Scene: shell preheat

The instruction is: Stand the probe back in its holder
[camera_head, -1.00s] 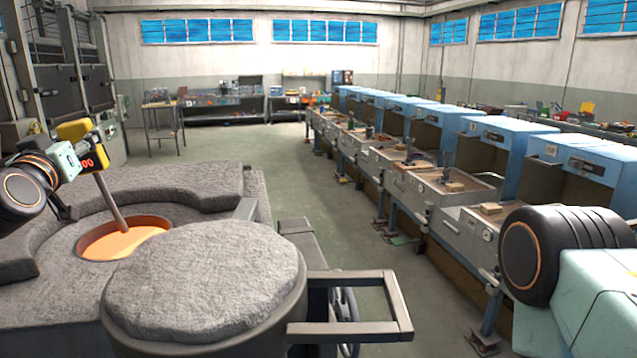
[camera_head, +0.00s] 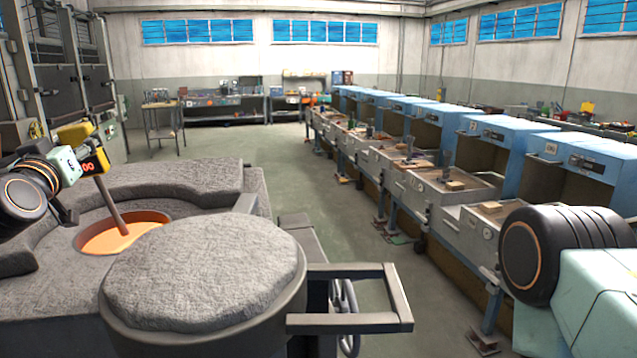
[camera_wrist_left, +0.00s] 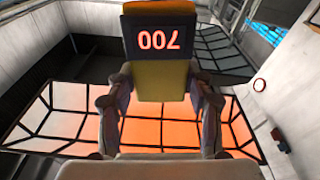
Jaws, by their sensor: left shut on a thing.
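The probe has a yellow body (camera_head: 76,134) with a dark display and a long thin rod (camera_head: 112,207). Its rod slants down into the round opening with glowing orange melt (camera_head: 122,236). My left gripper (camera_head: 82,162) is shut on the probe's body at the left of the head view. In the left wrist view, both fingers of the left gripper (camera_wrist_left: 160,92) flank the yellow body (camera_wrist_left: 160,82), and the red display reads 700 upside down. I cannot make out the probe's holder. My right gripper is not in view; only part of my right arm shows.
The grey furnace rim (camera_head: 190,183) surrounds the melt. A round, rough-topped lid (camera_head: 205,275) with a square handle (camera_head: 395,298) stands close in front. A row of blue cabinets with trays (camera_head: 440,190) lines the right. The floor (camera_head: 285,175) between is clear.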

